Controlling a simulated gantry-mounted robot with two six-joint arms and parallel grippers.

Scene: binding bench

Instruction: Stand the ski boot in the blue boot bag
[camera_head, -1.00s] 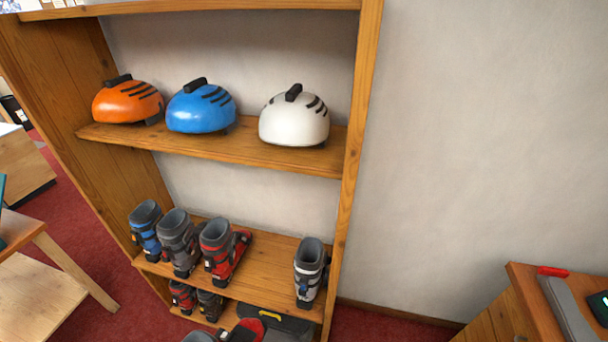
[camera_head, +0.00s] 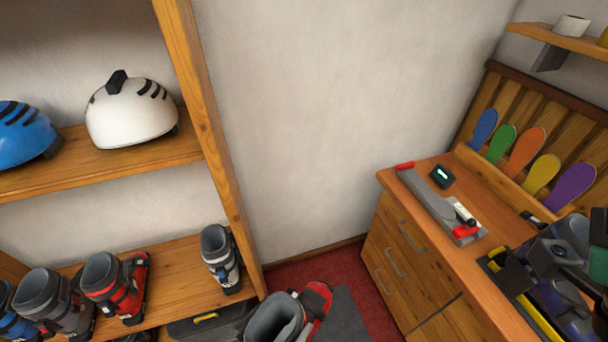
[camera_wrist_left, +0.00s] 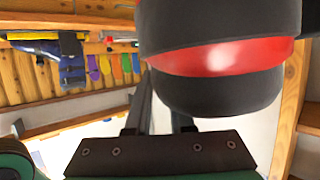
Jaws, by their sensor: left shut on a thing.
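A dark grey ski boot with a red band (camera_wrist_left: 220,60) fills the upper middle of the left wrist view. My left gripper (camera_wrist_left: 166,108) is shut on it; the boot hides the fingertips. In the head view the boot (camera_head: 272,322) shows its open grey cuff and red toe at the bottom edge, and the gripper is not clear there.
Boots such as the red one (camera_head: 118,285) and a white helmet (camera_head: 130,110) fill the shelves at left. Red carpet (camera_head: 370,290) lies between.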

